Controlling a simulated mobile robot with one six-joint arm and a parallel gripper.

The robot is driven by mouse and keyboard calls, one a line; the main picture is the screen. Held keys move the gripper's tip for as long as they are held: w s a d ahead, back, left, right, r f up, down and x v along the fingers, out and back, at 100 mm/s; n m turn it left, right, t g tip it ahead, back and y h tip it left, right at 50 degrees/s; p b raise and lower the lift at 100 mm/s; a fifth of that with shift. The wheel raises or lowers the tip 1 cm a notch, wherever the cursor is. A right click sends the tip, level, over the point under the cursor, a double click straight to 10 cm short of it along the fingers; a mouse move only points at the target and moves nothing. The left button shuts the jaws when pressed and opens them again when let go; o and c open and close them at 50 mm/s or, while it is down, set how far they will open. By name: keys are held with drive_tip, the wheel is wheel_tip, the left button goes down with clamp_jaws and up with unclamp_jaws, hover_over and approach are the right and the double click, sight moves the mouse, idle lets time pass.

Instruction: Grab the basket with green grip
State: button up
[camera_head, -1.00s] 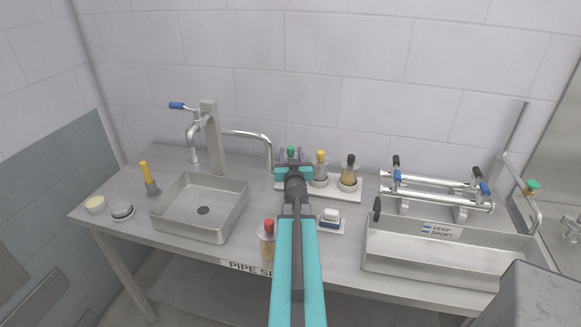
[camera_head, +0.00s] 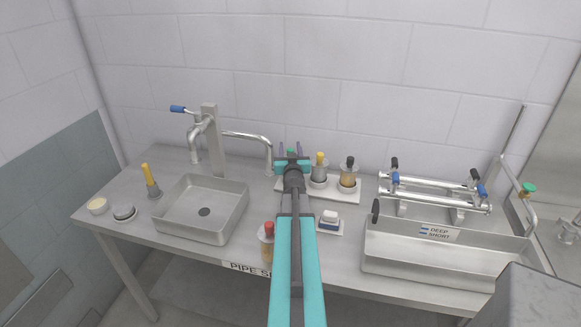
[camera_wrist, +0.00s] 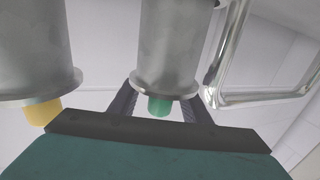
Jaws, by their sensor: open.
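The basket with the green grip (camera_head: 291,152) stands on the white tray at the back of the bench, mostly hidden behind my gripper (camera_head: 290,151) in the head view. In the wrist view, which looks upside down, its metal body (camera_wrist: 168,45) and green grip (camera_wrist: 159,106) show between the two dark fingers of my gripper (camera_wrist: 160,100). The fingers are open, one on each side of the grip, with gaps visible. I cannot tell how far the grip reaches in between the fingertips.
A yellow-grip basket (camera_head: 319,172) stands close beside it, also in the wrist view (camera_wrist: 35,45); a black-grip one (camera_head: 348,175) follows. A bent metal pipe (camera_wrist: 225,60) is near on the other side. A red-topped item (camera_head: 267,240) stands at the front edge.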

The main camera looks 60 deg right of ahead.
drive_tip(key=shift+w+d, duration=0.2)
drive_tip(key=shift+d, duration=0.05)
idle(0.4)
clamp_jaws()
